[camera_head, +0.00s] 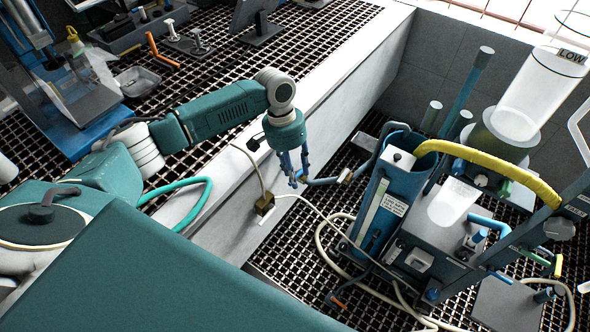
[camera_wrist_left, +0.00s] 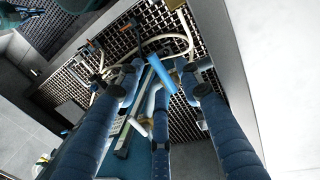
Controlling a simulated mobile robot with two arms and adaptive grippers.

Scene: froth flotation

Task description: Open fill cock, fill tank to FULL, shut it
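My left gripper (camera_head: 292,178) hangs with its blue fingers pointing down beside the inlet pipe (camera_head: 325,181) of the blue tank (camera_head: 370,216). In the left wrist view its fingers (camera_wrist_left: 158,84) are spread, with a bright blue bar (camera_wrist_left: 161,72) showing between the tips. That bar may be the fill cock's lever; I cannot tell whether a finger touches it. A pale fitting (camera_head: 345,174) sits on the pipe near the tank. The tank front bears a pale upright strip (camera_head: 370,212) and a small label; its level is too small to read. My right gripper is out of view.
A yellow hose (camera_head: 490,165) arches from the tank top to the right. A clear cylinder (camera_head: 540,90) marked LOW stands at upper right. Cream hoses (camera_head: 325,250) lie on the grating. A white ledge (camera_head: 330,75) separates the bench from the tank area.

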